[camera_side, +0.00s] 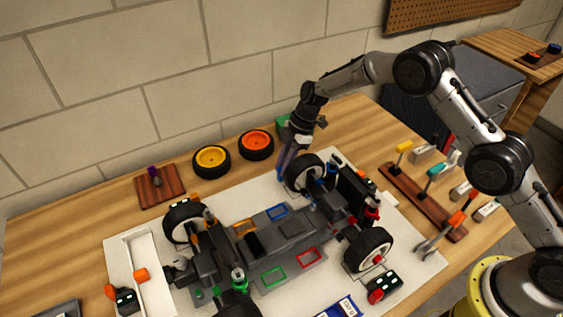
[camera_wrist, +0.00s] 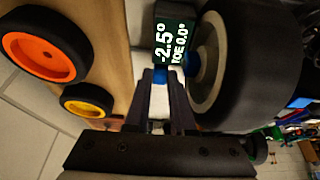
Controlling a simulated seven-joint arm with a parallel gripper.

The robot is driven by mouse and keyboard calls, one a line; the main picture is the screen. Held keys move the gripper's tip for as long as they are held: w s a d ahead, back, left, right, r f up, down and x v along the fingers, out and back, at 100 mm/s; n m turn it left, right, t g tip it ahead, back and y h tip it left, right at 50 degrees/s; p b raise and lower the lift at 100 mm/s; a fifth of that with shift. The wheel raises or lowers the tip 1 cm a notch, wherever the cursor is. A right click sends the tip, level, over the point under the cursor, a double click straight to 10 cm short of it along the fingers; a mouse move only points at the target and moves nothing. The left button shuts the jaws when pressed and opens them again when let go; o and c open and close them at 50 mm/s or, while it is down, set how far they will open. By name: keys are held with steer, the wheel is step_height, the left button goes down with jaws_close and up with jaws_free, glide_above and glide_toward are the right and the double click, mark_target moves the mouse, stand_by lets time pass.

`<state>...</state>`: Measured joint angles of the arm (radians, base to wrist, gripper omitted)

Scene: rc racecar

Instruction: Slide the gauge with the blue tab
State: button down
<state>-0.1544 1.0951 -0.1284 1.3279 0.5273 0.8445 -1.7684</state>
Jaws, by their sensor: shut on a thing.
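The gauge (camera_wrist: 175,38) shows in the wrist view as a dark box beside a wheel (camera_wrist: 235,60), its display reading -2.5° and TOE 0.0°. Its blue tab (camera_wrist: 160,77) points toward my gripper. My gripper (camera_wrist: 158,95) is shut on the blue tab, with the fingertips at either side of it. In the side view my gripper (camera_side: 285,172) reaches down beside the back wheel (camera_side: 304,173) of the racecar (camera_side: 275,235). I cannot make out the gauge or its tab clearly there.
An orange-rimmed wheel (camera_side: 256,145) and a yellow-rimmed wheel (camera_side: 211,161) lie left of my gripper. Other gauges with a red tab (camera_side: 383,287) and an orange tab (camera_side: 124,299) stand by other wheels. A wooden tool rack (camera_side: 425,203) is at the right.

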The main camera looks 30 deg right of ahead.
steer(key=shift+s, duration=0.25)
steer(key=c, duration=0.8)
jaws_free()
steer(key=shift+o, duration=0.2)
steer(key=shift+w+f, duration=0.1)
steer(key=shift+w, duration=0.95)
steer(key=s+d+r+t, duration=0.1)
steer(key=d+r, duration=0.2)
steer(key=r, duration=1.2)
steer(key=s+d+r+t, duration=0.1)
steer(key=d+r, duration=0.3)
steer(key=r, duration=1.1)
steer(key=shift+s+r+t, duration=0.3)
steer(key=shift+s+r, duration=0.05)
steer(key=shift+s, duration=0.2)
steer(key=shift+d, duration=0.1)
